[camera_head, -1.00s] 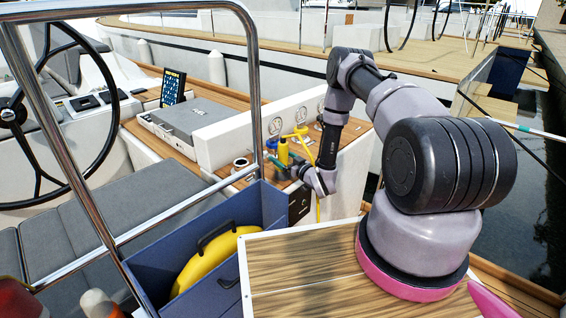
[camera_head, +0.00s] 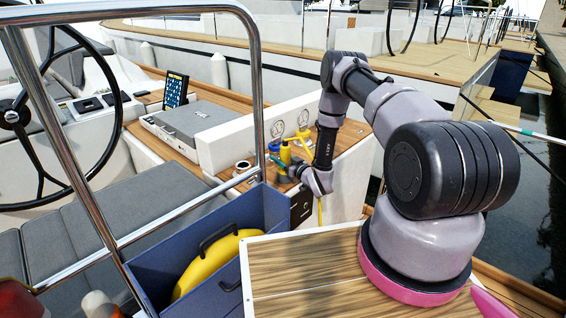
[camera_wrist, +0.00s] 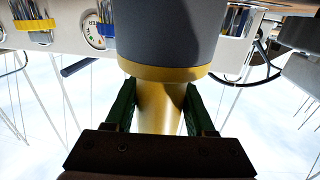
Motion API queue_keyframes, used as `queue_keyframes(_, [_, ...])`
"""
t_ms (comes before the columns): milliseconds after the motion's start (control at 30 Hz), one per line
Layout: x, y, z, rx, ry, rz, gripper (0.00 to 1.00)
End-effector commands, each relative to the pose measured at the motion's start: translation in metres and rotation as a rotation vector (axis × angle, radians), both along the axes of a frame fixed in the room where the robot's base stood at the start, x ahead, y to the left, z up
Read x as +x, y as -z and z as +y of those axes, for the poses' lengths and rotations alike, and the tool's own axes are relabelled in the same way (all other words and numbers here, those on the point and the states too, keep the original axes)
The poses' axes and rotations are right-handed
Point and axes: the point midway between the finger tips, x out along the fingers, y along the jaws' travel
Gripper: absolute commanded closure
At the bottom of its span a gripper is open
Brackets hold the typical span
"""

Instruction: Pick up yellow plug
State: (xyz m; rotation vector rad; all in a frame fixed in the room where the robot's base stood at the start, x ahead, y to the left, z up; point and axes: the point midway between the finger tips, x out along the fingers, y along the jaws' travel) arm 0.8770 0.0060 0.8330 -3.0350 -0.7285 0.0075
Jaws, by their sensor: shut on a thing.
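The yellow plug (camera_wrist: 160,108) is a yellow cylinder with a wide dark grey part and a yellow rim at its far end. My gripper (camera_wrist: 157,100) has green fingers, one on each side of the yellow cylinder, and is shut on it. In the head view the plug (camera_head: 285,153) shows small and yellow above the wooden counter, with my gripper (camera_head: 277,162) at it. The fingers and wrist partly hide it there, and I cannot tell whether it is seated or free.
A yellow cable (camera_head: 320,210) hangs by my wrist. A cup (camera_head: 242,166) and a grey case (camera_head: 190,122) sit to the left. A steel rail (camera_head: 255,80) and an open blue box (camera_head: 220,215) holding a yellow object (camera_head: 210,262) stand in front.

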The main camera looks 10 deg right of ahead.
Motion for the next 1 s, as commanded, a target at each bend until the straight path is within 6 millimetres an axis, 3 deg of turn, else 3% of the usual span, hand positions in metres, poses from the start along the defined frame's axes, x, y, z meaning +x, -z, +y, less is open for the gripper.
queue_keyframes(233, [0.001, -0.021, 0.0, 0.001, 0.001, -0.002, 1.0])
queue_keyframes(633, [0.001, -0.084, 0.0, 0.001, 0.0, -0.003, 1.0])
queue_keyframes(1000, [0.0, -0.115, 0.0, 0.001, 0.0, -0.003, 1.0])
